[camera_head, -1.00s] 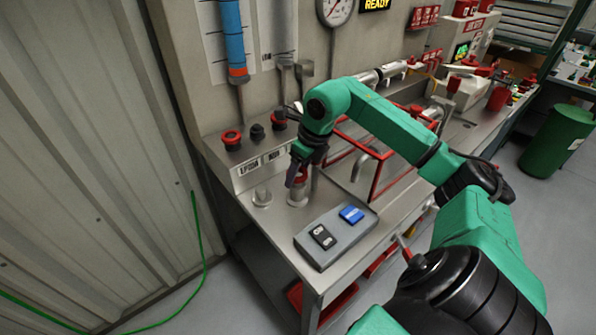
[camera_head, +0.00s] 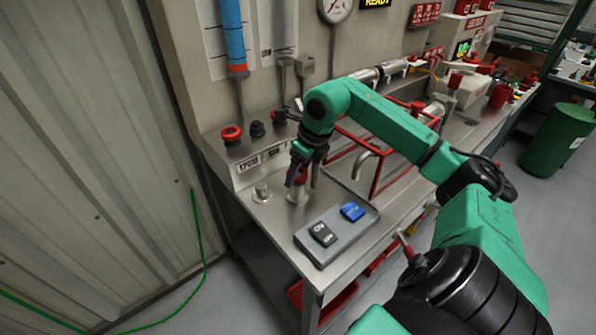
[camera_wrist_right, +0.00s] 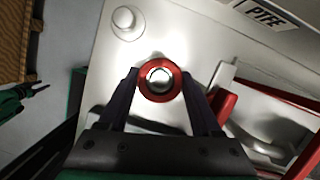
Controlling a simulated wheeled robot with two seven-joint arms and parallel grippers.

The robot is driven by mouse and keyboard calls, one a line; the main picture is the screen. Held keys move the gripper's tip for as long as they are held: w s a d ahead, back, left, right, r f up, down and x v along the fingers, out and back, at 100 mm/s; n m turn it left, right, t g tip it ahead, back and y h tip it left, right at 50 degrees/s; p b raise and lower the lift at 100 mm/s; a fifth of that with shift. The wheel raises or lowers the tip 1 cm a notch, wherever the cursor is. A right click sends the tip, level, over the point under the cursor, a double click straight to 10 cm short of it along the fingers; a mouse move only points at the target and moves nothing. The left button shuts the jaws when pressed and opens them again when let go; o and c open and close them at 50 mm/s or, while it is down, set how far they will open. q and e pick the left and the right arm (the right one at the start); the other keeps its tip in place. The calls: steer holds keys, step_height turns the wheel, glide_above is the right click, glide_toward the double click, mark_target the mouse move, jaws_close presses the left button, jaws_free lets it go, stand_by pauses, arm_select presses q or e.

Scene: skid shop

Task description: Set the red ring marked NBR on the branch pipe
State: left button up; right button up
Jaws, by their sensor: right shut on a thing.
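My right gripper (camera_head: 302,180) is shut on a red ring (camera_wrist_right: 147,91), one finger on each side of it in the right wrist view. I cannot read a mark on the ring. In the head view, the red ring (camera_head: 301,176) shows between the fingers at the top of a short metal branch pipe (camera_head: 297,195) on the bench. In the wrist view, a shiny round metal end shows through the ring's hole. I cannot tell whether the ring is around the pipe or just above it. My left gripper is not in view.
A second metal stub (camera_head: 262,192) stands to the left. Behind are a labelled ledge (camera_head: 246,164) and a red knob (camera_head: 231,134). A grey block (camera_head: 325,248) with black and blue pieces lies in front. A red frame (camera_head: 378,180) and bent pipe (camera_head: 363,160) stand to the right.

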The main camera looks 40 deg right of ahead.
steer(key=shift+f+b, duration=0.4)
steer(key=shift+f, duration=0.05)
steer(key=o, duration=1.1)
steer(key=shift+o, duration=0.3)
steer(key=shift+r, duration=0.1)
steer(key=shift+o, duration=0.2)
steer(key=shift+r, duration=0.1)
